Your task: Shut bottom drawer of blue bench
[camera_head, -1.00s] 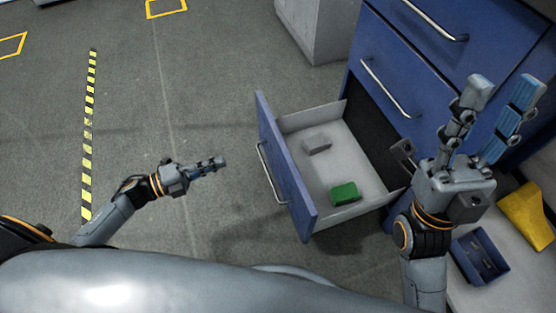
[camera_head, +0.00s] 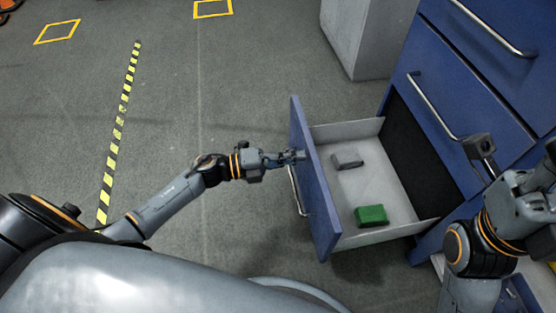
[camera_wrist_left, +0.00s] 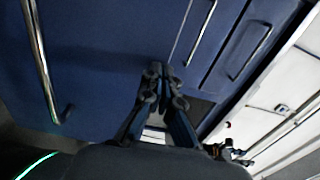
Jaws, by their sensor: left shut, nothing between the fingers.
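The bottom drawer (camera_head: 317,190) of the blue bench (camera_head: 425,60) is pulled well out, with its blue front facing left. Its silver handle (camera_head: 297,190) is on the outer face and also shows in the left wrist view (camera_wrist_left: 40,60). Inside the drawer lie a green block (camera_head: 371,215) and a small grey block (camera_head: 347,160). My left gripper (camera_head: 298,155) is shut and empty, its fingertips at the upper part of the drawer front, above the handle; I cannot tell whether they touch. My right gripper (camera_head: 515,155) is open at the right edge, partly cut off.
Closed drawers with silver handles (camera_head: 432,105) are above the open one. A grey cabinet (camera_head: 365,40) stands behind the drawer. The floor (camera_head: 230,100) left of the drawer is clear, with a yellow-black stripe (camera_head: 118,135) and yellow outlines.

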